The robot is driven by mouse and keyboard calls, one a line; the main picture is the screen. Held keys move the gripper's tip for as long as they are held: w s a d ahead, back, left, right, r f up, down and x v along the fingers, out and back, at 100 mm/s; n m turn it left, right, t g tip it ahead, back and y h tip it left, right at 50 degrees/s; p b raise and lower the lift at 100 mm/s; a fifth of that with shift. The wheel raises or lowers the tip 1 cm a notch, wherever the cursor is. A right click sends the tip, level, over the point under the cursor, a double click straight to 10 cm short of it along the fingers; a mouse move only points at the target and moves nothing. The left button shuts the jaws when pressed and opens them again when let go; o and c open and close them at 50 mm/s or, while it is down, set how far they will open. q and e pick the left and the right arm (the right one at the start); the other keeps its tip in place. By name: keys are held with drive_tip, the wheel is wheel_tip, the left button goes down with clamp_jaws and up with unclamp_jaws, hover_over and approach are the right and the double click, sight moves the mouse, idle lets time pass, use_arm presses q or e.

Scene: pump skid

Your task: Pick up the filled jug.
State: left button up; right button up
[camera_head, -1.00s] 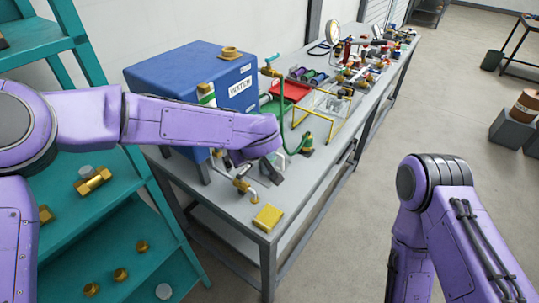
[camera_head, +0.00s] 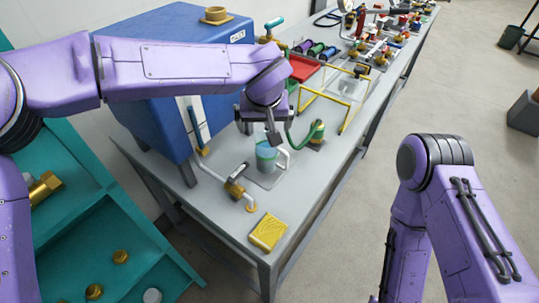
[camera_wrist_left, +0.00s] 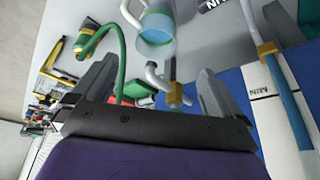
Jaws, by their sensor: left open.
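The jug (camera_head: 266,158) is a clear cup with blue-green liquid and a pale handle on its right side. It stands upright on a grey plate on the bench, beside the blue tank. In the left wrist view the jug (camera_wrist_left: 155,32) shows at the top centre, beyond the fingers. My left gripper (camera_head: 259,131) is open and empty, just above and behind the jug in the head view, partly overlapping its top. Its two spread fingers also show in the left wrist view (camera_wrist_left: 157,88). My right arm is at the right, its gripper out of frame.
A brass valve with a white spout (camera_head: 236,188) stands left of the jug. A green hose (camera_head: 302,138) curves close to its right. The blue tank (camera_head: 150,115) rises at the left. A yellow pad (camera_head: 268,231) lies near the bench corner, and a yellow wire frame (camera_head: 345,118) is farther back.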

use_arm(q)
drive_tip(key=p, duration=0.3)
approach(267, 141)
wheel_tip(267, 141, down, 5)
drive_tip(key=shift+s+b, duration=0.3)
drive_tip(key=shift+s, duration=0.05)
use_arm(e)
drive_tip(key=shift+s+r, duration=0.25)
drive_tip(key=shift+r, duration=0.25)
drive_tip(key=shift+s+r, duration=0.25)
drive_tip(key=shift+r, duration=0.2)
use_arm(q)
clamp_jaws()
drive_tip(key=shift+r, duration=0.15)
use_arm(e)
drive_tip(key=shift+r, duration=0.15)
